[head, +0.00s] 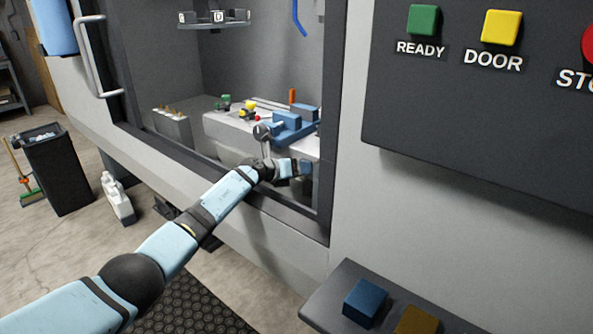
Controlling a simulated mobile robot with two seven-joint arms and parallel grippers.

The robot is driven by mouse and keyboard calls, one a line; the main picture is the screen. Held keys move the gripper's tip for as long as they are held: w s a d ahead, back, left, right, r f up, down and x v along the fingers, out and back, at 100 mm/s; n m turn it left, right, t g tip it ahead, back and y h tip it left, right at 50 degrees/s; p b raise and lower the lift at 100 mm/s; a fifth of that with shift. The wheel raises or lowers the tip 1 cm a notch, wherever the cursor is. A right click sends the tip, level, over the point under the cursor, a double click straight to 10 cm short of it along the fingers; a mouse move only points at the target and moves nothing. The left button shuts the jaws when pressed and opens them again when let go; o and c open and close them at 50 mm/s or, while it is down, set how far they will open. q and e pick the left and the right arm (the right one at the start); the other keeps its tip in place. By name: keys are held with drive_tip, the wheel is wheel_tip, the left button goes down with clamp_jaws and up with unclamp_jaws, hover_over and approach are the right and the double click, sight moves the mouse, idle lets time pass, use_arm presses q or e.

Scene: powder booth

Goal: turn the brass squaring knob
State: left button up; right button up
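My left arm reaches from the lower left through the booth opening. Its gripper end (303,168) is low inside, near the opening's right edge, in front of a pale bench with a blue fixture (290,127). The fingers are small and unclear, so I cannot tell whether they are open or shut. A silver wrench-shaped piece (263,138) stands upright just above my wrist; I cannot tell what it is attached to. I cannot make out the brass squaring knob for certain. My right gripper is not in view.
The opening has a dark frame (327,140). Small green, yellow and red parts (246,108) sit on the bench, left of the fixture. A button panel (480,130) fills the upper right. A shelf with blue (364,302) and brown (416,321) blocks is below it.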

use_arm(q)
drive_tip(key=p+v, duration=0.4)
drive_tip(key=v, duration=0.9)
drive_tip(key=shift+s+a, duration=0.2)
drive_tip(key=shift+a, duration=0.15)
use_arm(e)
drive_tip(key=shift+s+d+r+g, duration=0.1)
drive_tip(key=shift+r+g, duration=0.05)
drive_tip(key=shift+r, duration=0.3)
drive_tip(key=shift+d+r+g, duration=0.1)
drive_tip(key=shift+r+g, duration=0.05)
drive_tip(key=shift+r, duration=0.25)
use_arm(q)
drive_tip(key=shift+r, duration=0.15)
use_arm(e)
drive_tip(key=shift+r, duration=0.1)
